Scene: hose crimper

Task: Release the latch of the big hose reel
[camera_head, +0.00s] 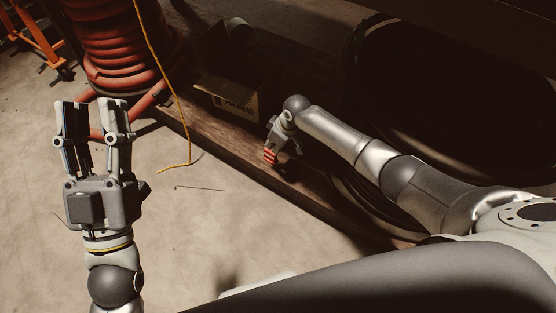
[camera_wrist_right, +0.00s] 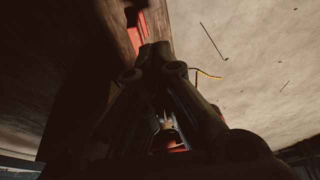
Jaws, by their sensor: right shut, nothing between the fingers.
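A large dark round shape (camera_head: 455,85), which may be the big hose reel, fills the right of the head view in deep shadow. A small red part (camera_head: 270,156) shows at my right gripper (camera_head: 279,145), by the wooden edge; I cannot tell if it is the latch. In the right wrist view, my right gripper (camera_wrist_right: 155,50) has its fingers together, holding nothing. A red piece (camera_wrist_right: 138,32) lies just beyond the fingertips; contact is unclear. My left gripper (camera_head: 95,104) is raised at the left with its fingers apart and empty.
A red hose coil (camera_head: 115,50) stands at the upper left. A cardboard box (camera_head: 228,95) sits on the wooden platform (camera_head: 215,145). A yellow cord (camera_head: 175,90) hangs down in front. The concrete floor (camera_head: 210,225) is mostly clear.

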